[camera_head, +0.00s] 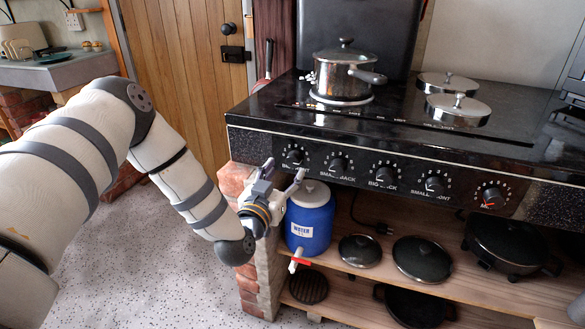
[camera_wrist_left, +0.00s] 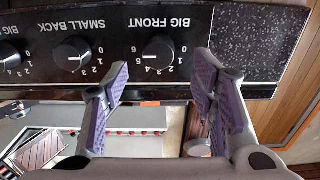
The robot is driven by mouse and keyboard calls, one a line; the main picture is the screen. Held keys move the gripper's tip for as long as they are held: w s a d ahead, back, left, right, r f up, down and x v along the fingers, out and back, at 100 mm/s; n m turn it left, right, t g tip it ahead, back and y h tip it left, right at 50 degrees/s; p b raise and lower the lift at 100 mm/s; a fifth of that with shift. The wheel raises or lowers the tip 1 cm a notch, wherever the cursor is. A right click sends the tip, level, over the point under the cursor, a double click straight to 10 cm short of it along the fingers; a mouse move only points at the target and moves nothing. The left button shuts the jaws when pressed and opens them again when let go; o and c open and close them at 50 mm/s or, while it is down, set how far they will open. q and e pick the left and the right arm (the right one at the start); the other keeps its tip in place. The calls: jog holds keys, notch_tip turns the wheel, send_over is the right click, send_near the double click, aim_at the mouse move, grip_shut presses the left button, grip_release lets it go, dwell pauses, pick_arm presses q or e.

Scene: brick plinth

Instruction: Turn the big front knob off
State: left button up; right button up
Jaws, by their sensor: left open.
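The big front knob (camera_head: 294,156) is the leftmost black knob on the dark front panel of the cooker. It also shows in the left wrist view (camera_wrist_left: 158,50), upside down under the BIG FRONT label, with its white mark toward the 5 on the left. My left gripper (camera_head: 284,172) is open and empty in front of this knob. In the left wrist view, its purple-padded fingers (camera_wrist_left: 163,70) stand apart, one on each side of the knob, with their tips just below it in the picture. I cannot tell whether they touch it. My right gripper is not in view.
The small back knob (camera_head: 338,165) is the neighbour to the right, with several knobs along the panel (camera_head: 410,180). A saucepan (camera_head: 343,75) stands on the hob. A blue water container (camera_head: 309,222) stands on the shelf below, close to my left gripper.

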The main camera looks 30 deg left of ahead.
aim_at(292, 163)
pick_arm(q)
jog(key=x, duration=0.4)
jog(key=shift+w+f, duration=0.1)
jog(key=shift+w, duration=0.1)
jog(key=shift+d, duration=0.1)
jog(key=c, duration=1.2)
jog(key=shift+o, duration=0.2)
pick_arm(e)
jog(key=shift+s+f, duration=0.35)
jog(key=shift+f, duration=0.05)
